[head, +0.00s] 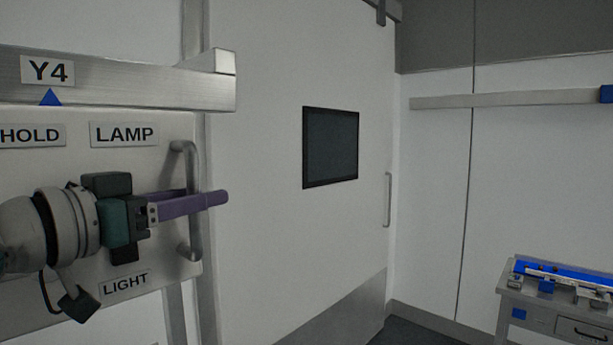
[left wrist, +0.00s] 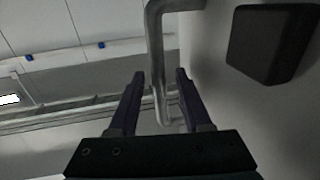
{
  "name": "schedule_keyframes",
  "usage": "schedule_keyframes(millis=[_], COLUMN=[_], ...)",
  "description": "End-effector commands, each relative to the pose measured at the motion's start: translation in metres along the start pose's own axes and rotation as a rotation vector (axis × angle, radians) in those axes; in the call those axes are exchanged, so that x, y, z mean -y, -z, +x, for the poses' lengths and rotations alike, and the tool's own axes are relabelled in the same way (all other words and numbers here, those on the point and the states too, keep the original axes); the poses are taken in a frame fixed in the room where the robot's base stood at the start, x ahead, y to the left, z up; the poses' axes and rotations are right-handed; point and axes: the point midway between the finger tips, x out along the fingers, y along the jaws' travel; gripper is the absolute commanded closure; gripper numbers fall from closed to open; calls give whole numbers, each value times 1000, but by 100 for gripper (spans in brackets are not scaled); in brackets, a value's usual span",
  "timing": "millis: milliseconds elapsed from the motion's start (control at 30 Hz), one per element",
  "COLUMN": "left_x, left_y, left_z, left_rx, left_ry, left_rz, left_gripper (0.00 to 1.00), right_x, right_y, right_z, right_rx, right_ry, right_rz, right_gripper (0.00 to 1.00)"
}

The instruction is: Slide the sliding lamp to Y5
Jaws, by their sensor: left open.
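The sliding lamp's white panel (head: 65,162) hangs below a metal rail (head: 140,90) at the left and carries HOLD, LAMP and LIGHT labels. A Y4 label (head: 47,71) is on the rail, with a blue triangle under it. No Y5 mark shows. A grey bar handle (head: 190,165) stands upright on the panel's right side. My left gripper (head: 220,198), with purple fingers, is open at the handle. In the left wrist view the handle (left wrist: 154,45) runs between the open fingers (left wrist: 160,78); contact cannot be told. My right gripper is not in view.
A white sliding door (head: 280,240) with a dark window (head: 331,147) is behind the panel. A grey bench (head: 508,310) with blue equipment stands at the lower right. A rail (head: 500,100) runs along the right wall. A dark block (left wrist: 265,45) sits beside the handle in the wrist view.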

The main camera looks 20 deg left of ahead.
Motion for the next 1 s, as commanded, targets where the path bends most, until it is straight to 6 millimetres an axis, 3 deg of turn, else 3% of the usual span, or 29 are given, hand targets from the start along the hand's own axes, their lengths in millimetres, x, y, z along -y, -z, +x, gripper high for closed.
schedule_keyframes(millis=[233, 600, 1000], left_x=[0, -1, 0], left_y=[2, 0, 0], left_z=[25, 30, 29], left_rx=[0, 0, 0], left_ry=[1, -1, -1], left_rz=[0, 1, 1], left_gripper=[51, 51, 95], right_x=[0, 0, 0], right_y=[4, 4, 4], right_z=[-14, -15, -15], right_rx=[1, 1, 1], right_ry=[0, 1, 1], right_rz=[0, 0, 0], right_gripper=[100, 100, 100])
